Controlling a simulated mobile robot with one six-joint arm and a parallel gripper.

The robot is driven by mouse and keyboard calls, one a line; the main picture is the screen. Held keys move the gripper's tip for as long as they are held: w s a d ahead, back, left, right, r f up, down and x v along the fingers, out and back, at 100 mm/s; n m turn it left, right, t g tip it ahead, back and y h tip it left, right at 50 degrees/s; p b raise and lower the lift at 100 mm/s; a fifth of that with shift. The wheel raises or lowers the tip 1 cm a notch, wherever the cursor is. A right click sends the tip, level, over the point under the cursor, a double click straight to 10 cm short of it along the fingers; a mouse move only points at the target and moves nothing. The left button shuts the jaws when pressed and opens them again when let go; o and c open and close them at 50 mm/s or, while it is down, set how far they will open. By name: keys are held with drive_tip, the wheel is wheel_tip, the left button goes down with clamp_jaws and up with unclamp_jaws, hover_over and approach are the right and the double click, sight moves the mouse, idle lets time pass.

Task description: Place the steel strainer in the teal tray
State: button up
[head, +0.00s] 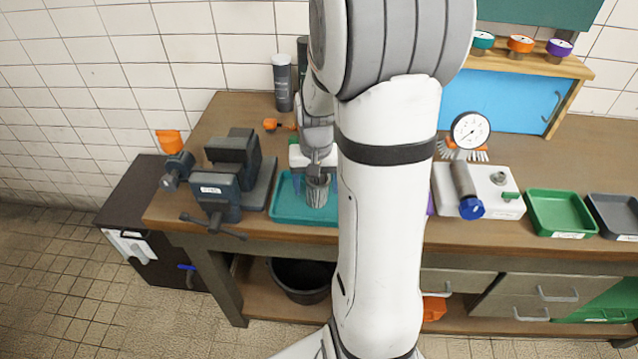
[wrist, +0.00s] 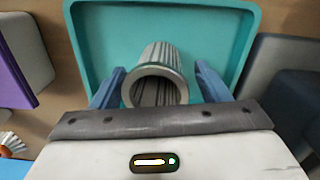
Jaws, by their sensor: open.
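The steel strainer (wrist: 158,74), a ribbed metal cylinder with an open rim, is over the teal tray (wrist: 90,50) in the wrist view. In the head view the strainer (head: 317,191) stands about upright within the outline of the teal tray (head: 287,207). I cannot tell for certain whether its base touches the tray floor. My gripper (wrist: 158,85) is open, with one blue finger on each side of the strainer's rim; small gaps show at the fingers. My arm hides the right part of the tray in the head view.
A dark vise (head: 225,180) stands just left of the tray. Right of my arm are a white block with a blue-capped cylinder (head: 478,190), a dial gauge (head: 470,130), a green tray (head: 560,212) and a grey tray (head: 615,215). A grey tube (head: 283,83) stands behind.

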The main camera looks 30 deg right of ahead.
wheel_tip(320, 180, up, 12)
drive_tip(key=f, duration=0.1)
drive_tip(key=s+a+r+n+t, duration=0.1)
drive_tip(key=s+a+n, duration=0.4)
drive_tip(key=s+a, duration=0.7)
drive_tip(key=shift+s+t, duration=0.45)
drive_tip(key=shift+t, duration=0.45)
drive_tip(key=shift+c, duration=0.2)
